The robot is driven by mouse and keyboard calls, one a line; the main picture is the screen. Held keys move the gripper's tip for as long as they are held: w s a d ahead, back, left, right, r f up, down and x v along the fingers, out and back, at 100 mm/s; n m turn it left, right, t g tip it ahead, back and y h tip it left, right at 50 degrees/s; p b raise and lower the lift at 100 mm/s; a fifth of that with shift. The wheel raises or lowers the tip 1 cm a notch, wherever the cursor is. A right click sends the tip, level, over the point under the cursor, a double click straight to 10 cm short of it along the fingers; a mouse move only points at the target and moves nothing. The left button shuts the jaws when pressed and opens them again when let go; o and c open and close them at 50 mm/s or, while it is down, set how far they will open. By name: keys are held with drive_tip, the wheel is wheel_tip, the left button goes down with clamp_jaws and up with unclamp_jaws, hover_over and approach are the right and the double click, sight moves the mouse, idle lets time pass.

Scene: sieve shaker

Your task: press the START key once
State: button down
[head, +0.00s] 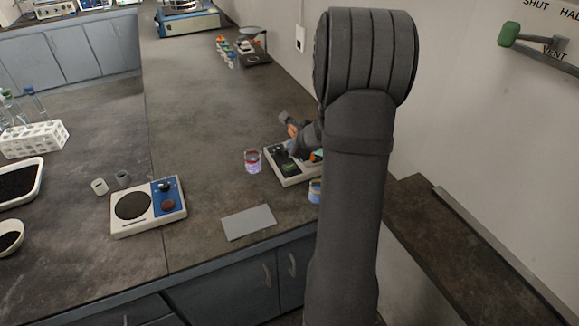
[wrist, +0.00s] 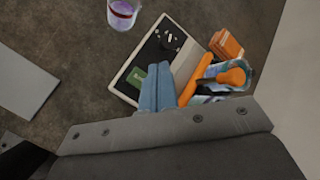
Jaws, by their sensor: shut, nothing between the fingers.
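A pale control box with a dark panel (wrist: 180,62) is below my gripper in the wrist view. In the head view the box (head: 299,178) stands on the bench, partly hidden by my arm. On its panel are a black knob (wrist: 172,38) and a green key (wrist: 137,76), probably the START key; no lettering is readable. My gripper (wrist: 157,72) is shut and empty, its fingers close together just right of the green key in the wrist view. I cannot tell whether the fingertips touch the panel. In the head view my gripper (head: 295,150) is over the box.
A jar of purple-red liquid (head: 252,161) stands left of the box. A blue-labelled jar (head: 315,191) is partly hidden by my arm. Orange tool-like items (wrist: 194,80) lie close right of my fingers. A grey plate (head: 249,222) and a hotplate-like device (head: 176,208) are further left.

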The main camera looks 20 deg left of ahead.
sight(292, 168)
drive_tip(key=shift+f, duration=2.65)
drive_tip(key=shift+f, duration=0.4)
